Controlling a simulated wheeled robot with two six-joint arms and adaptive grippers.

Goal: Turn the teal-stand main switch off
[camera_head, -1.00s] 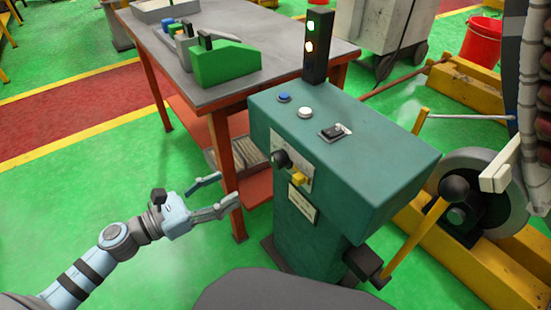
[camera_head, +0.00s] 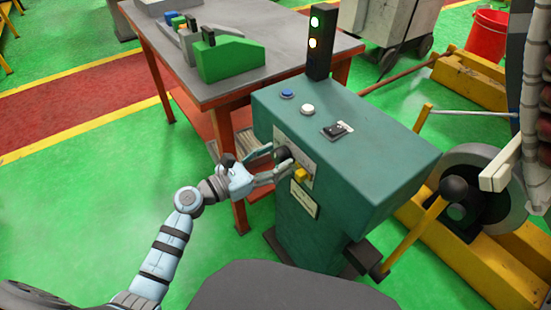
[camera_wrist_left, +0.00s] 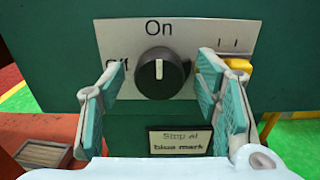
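The teal stand (camera_head: 330,240) stands in the middle of the head view. Its main switch is a black round knob (camera_wrist_left: 160,73) on a light plate (camera_wrist_left: 205,40) marked "On" above and "Off" to the left, the latter partly hidden by a finger. The knob's white line points up at "On". My left gripper (camera_head: 276,165) is open at the stand's front; in the left wrist view (camera_wrist_left: 163,95) its fingers lie either side of the knob, with gaps showing. The knob (camera_head: 284,154) is partly hidden by fingers in the head view. My right gripper is not in view.
A yellow switch (camera_wrist_left: 237,64) sits close to the right finger. Blue (camera_head: 287,94) and white (camera_head: 308,109) buttons and a signal lamp (camera_head: 320,42) are on top of the stand. A table (camera_head: 205,93) stands behind left. A lever (camera_head: 420,225) is at right.

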